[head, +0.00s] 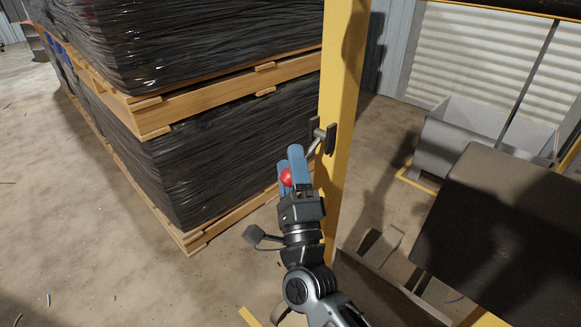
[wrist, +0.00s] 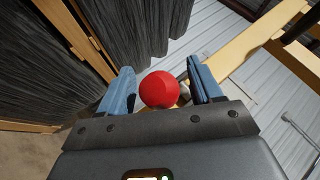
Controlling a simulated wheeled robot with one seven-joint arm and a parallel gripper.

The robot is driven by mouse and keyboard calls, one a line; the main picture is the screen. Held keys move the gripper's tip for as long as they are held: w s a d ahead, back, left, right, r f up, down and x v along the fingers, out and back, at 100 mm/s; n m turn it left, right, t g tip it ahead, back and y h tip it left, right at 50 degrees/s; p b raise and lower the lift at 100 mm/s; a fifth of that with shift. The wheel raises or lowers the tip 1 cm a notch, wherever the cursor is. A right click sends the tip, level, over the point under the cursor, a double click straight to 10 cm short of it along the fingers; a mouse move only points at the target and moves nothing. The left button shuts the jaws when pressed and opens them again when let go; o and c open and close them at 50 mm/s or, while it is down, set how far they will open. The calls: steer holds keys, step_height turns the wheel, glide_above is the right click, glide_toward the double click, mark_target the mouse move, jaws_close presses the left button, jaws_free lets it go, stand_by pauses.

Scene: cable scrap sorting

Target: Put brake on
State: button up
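A brake lever with a red ball knob (head: 286,176) is mounted on the yellow post (head: 341,110) by a dark bracket (head: 331,139). A short piece of its metal rod (head: 313,147) shows between the bracket and my fingers. My gripper (head: 289,157) reaches up from below with its two blue fingers on either side of the knob. In the wrist view the knob (wrist: 159,90) sits between the fingers of my gripper (wrist: 161,70). It is nearer the left finger, with a gap to the right one. The gripper is open. The rod behind the knob is mostly hidden.
Stacked pallets of black-wrapped material (head: 215,165) stand close on the left. A grey bin (head: 468,140) stands behind the post at the right. A dark box-like surface (head: 500,235) fills the lower right. Concrete floor (head: 75,215) is open at the left.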

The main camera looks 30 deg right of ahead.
steer(key=v, duration=0.8)
stand_by(0.6)
steer(key=s+d+f+n+g+y, duration=0.1)
steer(key=s+n+g+y, duration=0.3)
steer(key=s+n, duration=1.1)
steer(key=s+d+f+n+g+y, duration=0.1)
steer(key=s+n+g+y, duration=0.3)
steer(key=s+n, duration=1.05)
steer(key=s+r+m+p, duration=0.2)
steer(key=s+r+p, duration=0.1)
steer(key=r+p, duration=0.6)
steer(key=s+r+m+p, duration=0.2)
steer(key=r+m+p, duration=0.1)
steer(key=r+p, duration=0.7)
steer(key=shift+s+a+r+m, duration=0.2)
steer(key=shift+s+r+m, duration=0.2)
steer(key=shift+r, duration=0.15)
